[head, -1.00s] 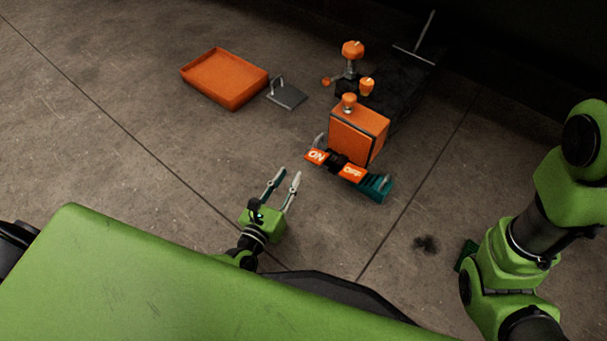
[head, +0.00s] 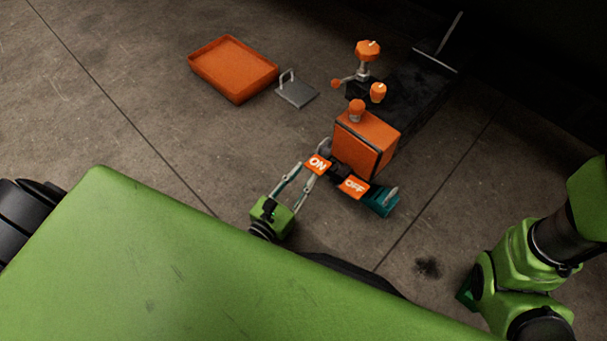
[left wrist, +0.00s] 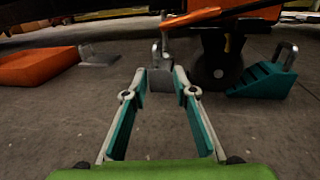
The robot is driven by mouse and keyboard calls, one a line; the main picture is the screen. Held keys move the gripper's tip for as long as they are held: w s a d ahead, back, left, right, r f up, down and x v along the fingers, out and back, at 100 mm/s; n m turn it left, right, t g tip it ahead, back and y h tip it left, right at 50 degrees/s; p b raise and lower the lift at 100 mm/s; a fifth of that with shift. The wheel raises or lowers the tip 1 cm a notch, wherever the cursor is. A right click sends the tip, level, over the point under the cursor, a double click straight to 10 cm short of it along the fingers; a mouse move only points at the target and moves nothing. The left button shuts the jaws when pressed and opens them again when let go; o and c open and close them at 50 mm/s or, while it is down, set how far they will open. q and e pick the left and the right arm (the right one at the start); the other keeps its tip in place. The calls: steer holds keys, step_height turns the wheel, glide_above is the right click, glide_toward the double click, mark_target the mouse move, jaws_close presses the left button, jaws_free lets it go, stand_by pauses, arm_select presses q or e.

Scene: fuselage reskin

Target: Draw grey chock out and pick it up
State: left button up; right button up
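The grey chock (left wrist: 161,79) with its upright handle shows in the left wrist view between the fingertips, beside the black wheel. In the head view its handle (head: 325,146) shows behind the orange ON pedal, which hides most of the chock. My left gripper (head: 304,170) is open and low over the floor, its fingers pointing at the chock. In the left wrist view the fingertips (left wrist: 160,74) stand on either side of it; I cannot tell whether they touch it.
A teal chock (head: 382,201) sits on the wheel's other side, beside the OFF pedal (head: 354,186). The orange-boxed unit (head: 366,145) stands above. A grey plate with a handle (head: 295,94) and an orange tray (head: 233,70) lie at the back left. Floor between is clear.

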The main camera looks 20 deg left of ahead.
mark_target(328, 143)
arm_select(q)
steer(key=w+b, duration=0.2)
steer(key=w, duration=0.2)
steer(key=w+d+b, duration=0.1)
steer(key=w, duration=0.3)
steer(key=w+b, duration=0.2)
steer(key=w, duration=0.2)
steer(key=shift+w+d+f+b, duration=0.1)
steer(key=shift+d+f+b, duration=0.05)
steer(key=shift+d+b, duration=0.2)
steer(key=shift+w+d, duration=0.2)
steer(key=shift+w, duration=0.5)
jaws_close()
